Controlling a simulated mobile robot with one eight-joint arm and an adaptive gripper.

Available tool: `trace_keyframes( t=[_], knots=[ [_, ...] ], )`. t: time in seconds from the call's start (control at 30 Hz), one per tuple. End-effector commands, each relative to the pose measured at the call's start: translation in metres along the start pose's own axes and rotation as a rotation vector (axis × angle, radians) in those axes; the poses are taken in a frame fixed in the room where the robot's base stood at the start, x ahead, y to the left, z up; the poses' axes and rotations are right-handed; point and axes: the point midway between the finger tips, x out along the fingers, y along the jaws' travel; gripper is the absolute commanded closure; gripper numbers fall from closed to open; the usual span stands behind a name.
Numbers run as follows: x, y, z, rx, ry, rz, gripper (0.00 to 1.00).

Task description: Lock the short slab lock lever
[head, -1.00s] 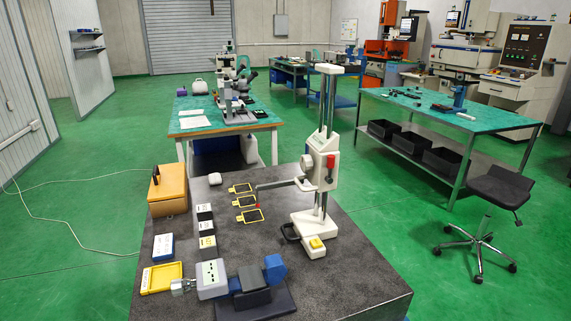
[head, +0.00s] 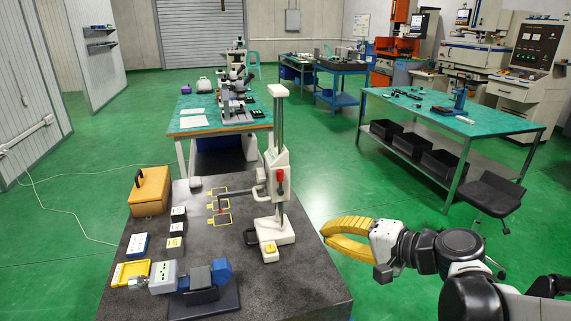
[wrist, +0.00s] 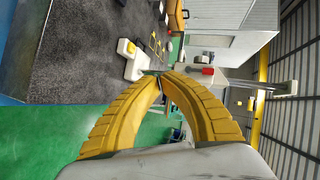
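In the wrist view the red lever (wrist: 207,71) shows just beyond my fingers, with the gauge lying sideways in the picture. My gripper (head: 326,233) has yellow fingers and is right of the gauge, beyond the slab's right edge, apart from the lever. Its fingertips meet in the wrist view (wrist: 161,75), with nothing seen between them.
A blue and grey vise-like device (head: 200,280), a yellow tray (head: 131,272), small blocks and an orange box (head: 150,191) stand on the slab's left. A green-topped table (head: 450,110) and black stool (head: 488,195) are at right. Green floor is open between.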

Motion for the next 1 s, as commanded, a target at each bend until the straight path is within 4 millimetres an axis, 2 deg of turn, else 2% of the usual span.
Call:
trace_keyframes(
  t=[0.03,0.1,0.3,0.77,0.87,1.0],
  knots=[
    [-0.001,-0.013,-0.013,0.038,0.006,-0.066,1.00],
    [-0.003,-0.025,-0.025,0.083,0.009,-0.153,1.00],
    [-0.011,-0.044,-0.047,0.155,0.017,-0.310,1.00],
    [-0.012,-0.048,-0.050,0.168,0.018,-0.341,1.00],
    [-0.005,-0.049,-0.051,0.167,0.017,-0.341,1.00],
    [0.014,-0.055,-0.050,0.167,0.015,-0.341,1.00]
  ],
)
